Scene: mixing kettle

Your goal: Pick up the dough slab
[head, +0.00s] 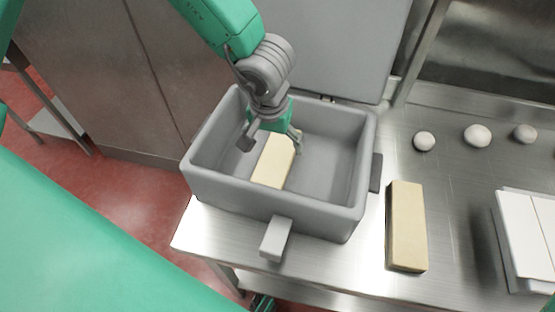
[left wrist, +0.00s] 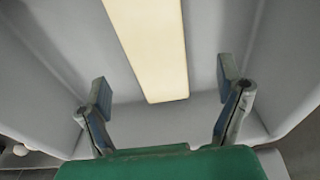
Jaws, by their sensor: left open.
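A pale yellow dough slab (head: 273,165) lies flat inside the grey kettle (head: 230,195). It also shows in the left wrist view (left wrist: 152,45), running from the top edge to between the fingers. A second, similar slab (head: 406,226) lies on the steel table to the right of the kettle. My left gripper (head: 271,146) reaches down into the kettle, over the slab there. Its fingers (left wrist: 165,82) are spread wide on either side of the slab, with gaps between, and hold nothing. Part of the slab in the kettle is hidden behind the gripper. My right gripper does not show.
The kettle's walls surround the left gripper, and its raised lid (head: 340,45) stands behind. A handle (head: 276,239) sticks out in front. Several pale round balls (head: 477,135) sit on the table (head: 455,215) at right, near a white stack (head: 527,232).

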